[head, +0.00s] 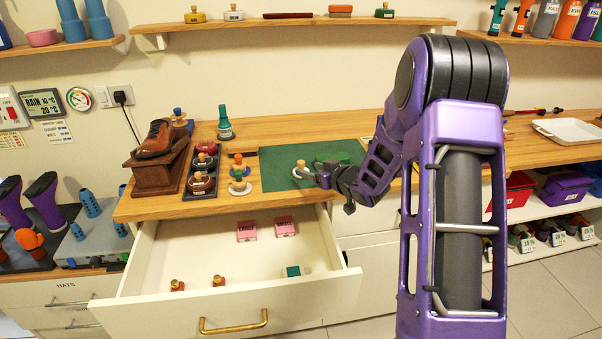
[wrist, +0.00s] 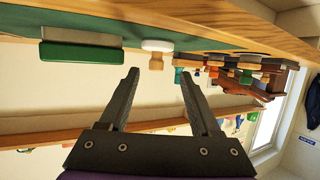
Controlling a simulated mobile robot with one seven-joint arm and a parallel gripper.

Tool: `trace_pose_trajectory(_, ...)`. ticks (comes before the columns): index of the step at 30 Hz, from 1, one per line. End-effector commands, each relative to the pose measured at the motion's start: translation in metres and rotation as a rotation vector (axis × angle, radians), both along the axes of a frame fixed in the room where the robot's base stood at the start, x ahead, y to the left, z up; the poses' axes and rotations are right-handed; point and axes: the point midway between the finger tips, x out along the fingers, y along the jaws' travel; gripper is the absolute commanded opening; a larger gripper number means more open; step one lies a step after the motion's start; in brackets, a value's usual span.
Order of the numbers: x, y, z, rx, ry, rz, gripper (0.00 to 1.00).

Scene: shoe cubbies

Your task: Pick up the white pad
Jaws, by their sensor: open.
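A round white pad (head: 301,174) with a wooden knob stands on the green mat (head: 275,168) on the counter. In the wrist view, which is upside down, the white pad (wrist: 157,44) shows between and beyond my fingertips, with its wooden knob toward me. My gripper (head: 318,177) is over the mat, just right of the pad in the head view. My open gripper (wrist: 158,74) is empty and appears apart from the pad. Another white disc with a wooden knob (head: 240,187) stands left of the mat.
A green-and-grey block (wrist: 80,50) lies close to the white pad on the mat. Dark trays (head: 199,183) with red pads and a brown shoe on a wooden stand (head: 154,165) are to the left. An open drawer (head: 180,255) below holds several small items.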

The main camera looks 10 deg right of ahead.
Motion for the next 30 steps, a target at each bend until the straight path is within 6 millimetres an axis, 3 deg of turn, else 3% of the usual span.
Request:
trace_pose_trajectory(8,0.020,0.008,-0.008,-0.001,0.000,0.000,0.64)
trace_pose_trajectory(18,0.061,0.019,-0.022,0.000,0.000,0.000,0.64)
trace_pose_trajectory(26,0.064,0.020,-0.022,0.000,0.000,-0.001,0.64)
trace_pose_trajectory(30,0.063,0.020,-0.022,0.000,0.000,-0.001,0.43)
